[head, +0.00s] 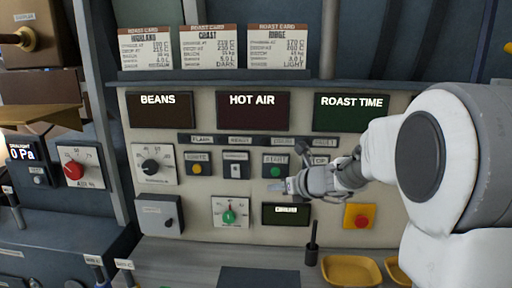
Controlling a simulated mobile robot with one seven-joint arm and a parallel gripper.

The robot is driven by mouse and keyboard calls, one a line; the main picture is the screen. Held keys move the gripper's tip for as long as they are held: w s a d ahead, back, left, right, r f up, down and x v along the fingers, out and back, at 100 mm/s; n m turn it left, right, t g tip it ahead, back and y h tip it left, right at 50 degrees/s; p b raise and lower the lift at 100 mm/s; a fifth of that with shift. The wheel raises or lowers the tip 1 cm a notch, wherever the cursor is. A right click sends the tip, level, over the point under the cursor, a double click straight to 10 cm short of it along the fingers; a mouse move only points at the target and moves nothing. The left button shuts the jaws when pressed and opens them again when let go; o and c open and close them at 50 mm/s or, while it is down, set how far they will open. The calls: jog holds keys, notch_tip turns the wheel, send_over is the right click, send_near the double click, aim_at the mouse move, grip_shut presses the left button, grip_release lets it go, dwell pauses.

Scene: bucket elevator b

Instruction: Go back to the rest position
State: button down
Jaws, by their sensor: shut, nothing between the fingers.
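My gripper (280,187) is in front of the pale control panel (200,225), just below the green START button (276,171). It is shut and holds nothing. I cannot tell whether its tip touches the panel. My white and grey arm comes in from the right and covers the panel's right end. The STOP label beside START is partly hidden by my wrist.
The panel has a black knob (150,165), a green knob (229,216) and a red button (361,220) on yellow. Three roast cards (207,47) stand above. Below, a ledge holds a dark upright handle (312,245) and a yellow tray (351,269).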

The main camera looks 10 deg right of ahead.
jog(key=s+a+r+n+g, duration=0.1)
jog(key=s+a+n+g, duration=0.15)
jog(key=s+n, duration=0.65)
jog(key=s+a+r+n+g, duration=0.15)
jog(key=s+a+n, duration=0.25)
jog(key=s+n, duration=0.55)
jog(key=s+d+f+n+h, duration=0.1)
jog(key=s+d+n+h, duration=0.2)
jog(key=s+n, duration=0.4)
jog(key=s+d+f+n+g+h, duration=0.1)
jog(key=s+d+f+n+h, duration=0.1)
jog(key=s+d+n, duration=0.2)
jog(key=s+n, duration=0.3)
jog(key=s, duration=0.2)
jog(key=shift+h, duration=0.4)
jog(key=shift+w+a+r, duration=0.1)
